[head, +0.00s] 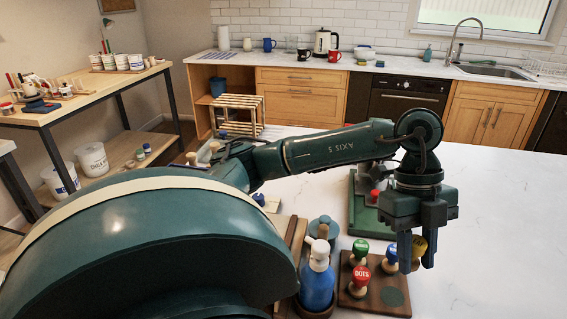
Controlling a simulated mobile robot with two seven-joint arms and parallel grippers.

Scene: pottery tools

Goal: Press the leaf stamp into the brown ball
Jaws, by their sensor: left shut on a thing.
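My left gripper (417,252) points down above the right edge of a dark wooden stamp stand (357,302). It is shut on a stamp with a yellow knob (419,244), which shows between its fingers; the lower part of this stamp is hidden. I cannot read its label, so I cannot tell if it is the leaf stamp. A green-knobbed stamp (361,247), a red-knobbed stamp marked DOTS (361,275) and a partly covered blue-knobbed stamp (392,254) stand by the gripper's left. I cannot make out a brown ball. My right gripper is not in view.
A blue bottle (318,286) with a pale top stands left of the stand. A teal jar (323,229) is behind it. A green board (362,219) with a red knob (375,196) lies behind the stamps, partly under my arm. The white counter (505,235) is clear on the right.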

